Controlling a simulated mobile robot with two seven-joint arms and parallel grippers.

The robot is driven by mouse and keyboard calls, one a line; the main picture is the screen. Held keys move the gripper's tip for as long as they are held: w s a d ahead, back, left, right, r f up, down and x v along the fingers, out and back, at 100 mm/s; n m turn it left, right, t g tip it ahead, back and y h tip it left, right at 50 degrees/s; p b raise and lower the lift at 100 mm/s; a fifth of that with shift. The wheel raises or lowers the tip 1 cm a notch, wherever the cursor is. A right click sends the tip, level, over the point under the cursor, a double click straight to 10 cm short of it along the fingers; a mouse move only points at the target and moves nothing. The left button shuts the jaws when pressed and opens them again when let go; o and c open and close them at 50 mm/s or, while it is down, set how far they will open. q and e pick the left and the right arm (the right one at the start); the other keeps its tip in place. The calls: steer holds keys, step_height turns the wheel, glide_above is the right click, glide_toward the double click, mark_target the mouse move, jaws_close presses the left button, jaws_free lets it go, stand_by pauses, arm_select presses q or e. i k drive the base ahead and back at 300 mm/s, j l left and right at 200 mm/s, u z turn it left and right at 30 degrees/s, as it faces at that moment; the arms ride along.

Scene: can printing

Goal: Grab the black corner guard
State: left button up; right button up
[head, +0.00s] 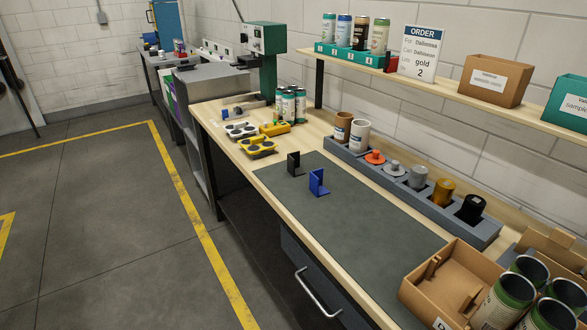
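The black corner guard (293,164) stands on the left part of the dark green mat (350,215) on the workbench. It looks like a small upright angled piece. A blue corner guard (318,183) of similar shape stands just to its right and nearer the front edge, with a small gap between them. Neither of my grippers shows in the head view.
A grey holder (400,190) with cups and coloured pieces runs along the back of the mat. Yellow-and-grey tools (257,147) lie left of the guards. A cardboard box (450,285) and open cans (500,300) crowd the right end. The mat's middle is clear.

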mark_target(294, 168)
steer(key=j+z, duration=0.1)
steer(key=z, duration=0.65)
steer(key=i+j+z, duration=0.1)
steer(key=j+z, duration=0.9)
steer(key=j, duration=1.25)
steer(key=k, duration=0.05)
